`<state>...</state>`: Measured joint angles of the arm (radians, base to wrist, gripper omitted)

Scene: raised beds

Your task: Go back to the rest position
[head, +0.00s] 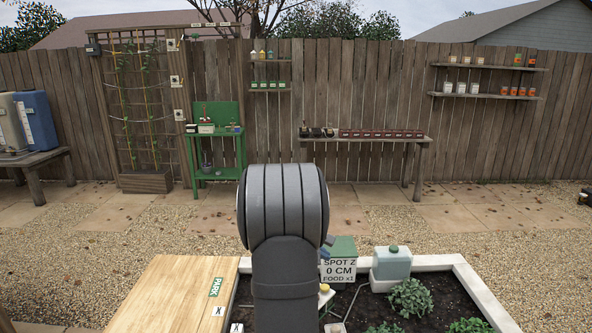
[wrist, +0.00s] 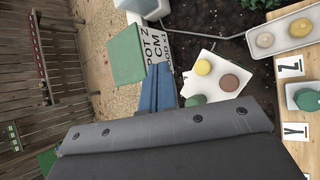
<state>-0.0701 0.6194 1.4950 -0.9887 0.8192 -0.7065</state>
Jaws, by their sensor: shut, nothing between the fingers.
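My gripper (wrist: 159,72) shows in the wrist view as blue fingers shut together with nothing between them. Its tips appear near the sign reading SPOT Z 0 CM (wrist: 151,42), which also shows in the head view (head: 338,272). I cannot tell the gap between them.
Beside the fingers in the wrist view, a white holder (wrist: 196,72) carries yellow, brown and green round pieces. A tray (wrist: 282,50) holds pale round pieces. In the head view, a jug (head: 391,265) and leafy plants (head: 410,297) occupy the bed's right. Gravel (head: 480,250) lies beyond.

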